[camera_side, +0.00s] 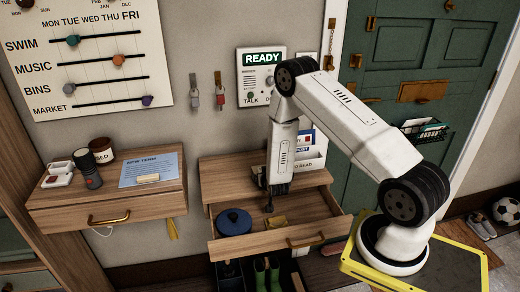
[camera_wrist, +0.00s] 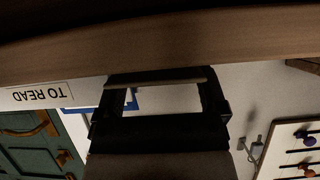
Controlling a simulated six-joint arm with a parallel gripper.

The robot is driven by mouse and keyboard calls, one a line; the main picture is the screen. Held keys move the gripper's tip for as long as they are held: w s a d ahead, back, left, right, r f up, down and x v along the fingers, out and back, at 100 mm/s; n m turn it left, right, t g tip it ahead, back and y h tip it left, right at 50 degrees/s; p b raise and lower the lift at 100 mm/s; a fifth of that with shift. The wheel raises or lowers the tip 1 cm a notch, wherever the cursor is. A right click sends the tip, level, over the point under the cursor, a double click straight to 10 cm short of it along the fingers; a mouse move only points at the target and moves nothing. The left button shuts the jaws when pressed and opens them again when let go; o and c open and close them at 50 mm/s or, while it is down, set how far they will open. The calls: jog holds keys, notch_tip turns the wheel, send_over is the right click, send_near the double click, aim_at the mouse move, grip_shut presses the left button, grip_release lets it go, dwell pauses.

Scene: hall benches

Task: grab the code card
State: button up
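I cannot identify the code card for certain. In the side view, a small yellow flat piece (camera_side: 277,222) lies in the open drawer (camera_side: 270,242), and a light blue printed sheet (camera_side: 140,170) lies on the left cabinet. No held card is clearly visible.
A rack marked TO READ (camera_side: 311,150) stands behind on the desk (camera_side: 225,175). The left cabinet (camera_side: 60,210) bears a dark cylinder (camera_side: 88,168) and small items. Keys (camera_side: 220,97) hang on the wall. Green boots (camera_side: 266,275) stand below the drawer.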

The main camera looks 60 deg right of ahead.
jog(key=shift+c, duration=0.3)
jog(key=shift+r, duration=0.2)
notch_tip(320, 180, up, 10)
jog(key=shift+f, duration=0.15)
dwell(0.6)
jog(key=shift+f, duration=0.1)
dwell(0.5)
